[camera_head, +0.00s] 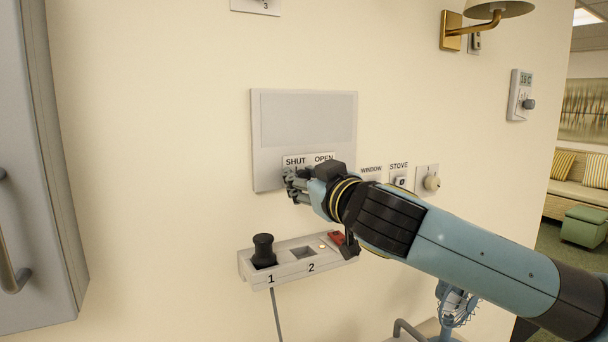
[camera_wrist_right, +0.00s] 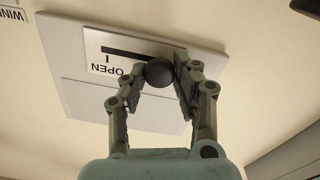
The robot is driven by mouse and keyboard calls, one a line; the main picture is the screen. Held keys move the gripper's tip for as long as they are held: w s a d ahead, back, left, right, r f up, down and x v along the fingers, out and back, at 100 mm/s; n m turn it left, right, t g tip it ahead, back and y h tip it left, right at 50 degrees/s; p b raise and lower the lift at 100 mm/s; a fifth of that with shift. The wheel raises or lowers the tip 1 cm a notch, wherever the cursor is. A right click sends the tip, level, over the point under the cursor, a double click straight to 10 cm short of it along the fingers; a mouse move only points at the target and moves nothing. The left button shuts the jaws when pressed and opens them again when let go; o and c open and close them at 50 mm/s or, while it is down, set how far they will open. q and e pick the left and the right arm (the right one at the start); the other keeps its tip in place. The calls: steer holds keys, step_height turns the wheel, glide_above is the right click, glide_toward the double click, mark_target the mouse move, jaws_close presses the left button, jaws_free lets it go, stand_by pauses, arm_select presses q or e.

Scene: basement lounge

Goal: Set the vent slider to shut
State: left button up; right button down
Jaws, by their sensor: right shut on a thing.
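The vent panel (camera_head: 303,120) is a pale grey plate on the wall, with a white label strip reading SHUT (camera_head: 294,161) on the left and OPEN (camera_head: 324,157) on the right. In the right wrist view the panel (camera_wrist_right: 70,60) appears upside down, with a dark slot (camera_wrist_right: 125,52) and the round black slider knob (camera_wrist_right: 159,72). My right gripper (camera_head: 293,184) is below the word SHUT, its fingers (camera_wrist_right: 165,88) closed around the knob. The slot shows bare on the OPEN side; its other end is hidden by the fingers. My left gripper is out of view.
Below is a wall shelf (camera_head: 290,275) with a black knob (camera_head: 263,250) at 1 and a square socket at 2. A grey cabinet (camera_head: 35,160) stands left.

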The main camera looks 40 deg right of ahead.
steer(key=c, duration=1.4)
jaws_free()
steer(key=shift+o, duration=1.2)
steer(key=shift+a, duration=0.25)
steer(key=shift+o, duration=0.9)
steer(key=shift+a, duration=0.1)
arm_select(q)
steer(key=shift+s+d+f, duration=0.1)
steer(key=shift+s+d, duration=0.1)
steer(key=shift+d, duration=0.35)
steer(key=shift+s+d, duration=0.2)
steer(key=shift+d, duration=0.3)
arm_select(e)
steer(key=v, duration=0.7)
steer(key=shift+s, duration=0.2)
